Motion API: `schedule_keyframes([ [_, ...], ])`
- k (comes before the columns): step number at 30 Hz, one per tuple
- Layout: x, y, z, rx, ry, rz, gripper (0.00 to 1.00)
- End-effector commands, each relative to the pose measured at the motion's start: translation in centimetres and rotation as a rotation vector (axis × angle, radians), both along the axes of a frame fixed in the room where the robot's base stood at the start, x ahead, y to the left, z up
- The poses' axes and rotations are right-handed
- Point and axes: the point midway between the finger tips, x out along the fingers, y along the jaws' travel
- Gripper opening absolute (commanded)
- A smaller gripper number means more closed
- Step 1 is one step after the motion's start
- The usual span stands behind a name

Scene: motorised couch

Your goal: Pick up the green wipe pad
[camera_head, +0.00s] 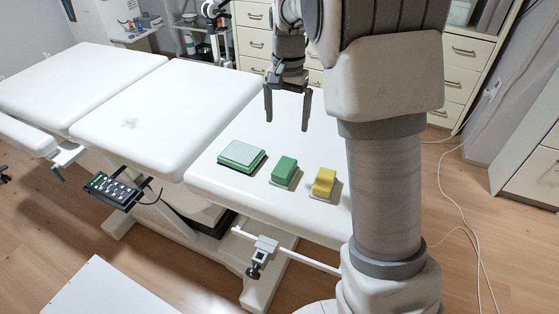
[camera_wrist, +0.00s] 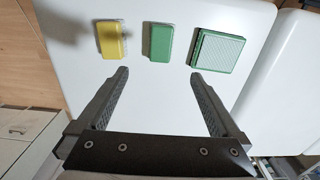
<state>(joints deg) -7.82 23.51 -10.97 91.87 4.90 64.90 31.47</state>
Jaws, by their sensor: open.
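The green wipe pad (camera_head: 284,170) is a small green block lying on the white couch section, between a flat green-edged item and a yellow block. In the wrist view the green pad (camera_wrist: 161,42) lies ahead of the fingertips, roughly centred between them. My gripper (camera_head: 287,124) is open and empty, pointing down above the couch and behind the pad in the head view. Its two fingers also show in the wrist view (camera_wrist: 159,75), apart from the pad.
The yellow block (camera_head: 324,182) lies right of the pad in the head view. The flat green item with a pale top (camera_head: 242,155) lies to its left. A button panel (camera_head: 115,190) hangs at the couch's side. Drawers (camera_head: 467,75) stand behind.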

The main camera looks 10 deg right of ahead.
Motion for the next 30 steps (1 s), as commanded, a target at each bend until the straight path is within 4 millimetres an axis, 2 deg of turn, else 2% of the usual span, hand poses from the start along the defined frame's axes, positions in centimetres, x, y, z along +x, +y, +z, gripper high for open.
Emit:
schedule_keyframes([
  [5,0.1,0.0,-2.4,-0.002,0.008,-0.005,1.00],
  [16,0.1,0.0,-10.3,-0.001,0.007,-0.004,1.00],
  [21,0.1,0.0,-12.1,-0.001,0.005,-0.004,1.00],
  [26,0.1,0.0,-12.8,-0.001,0.003,-0.003,1.00],
  [30,0.2,0.0,-14.4,-0.001,0.006,-0.004,1.00],
])
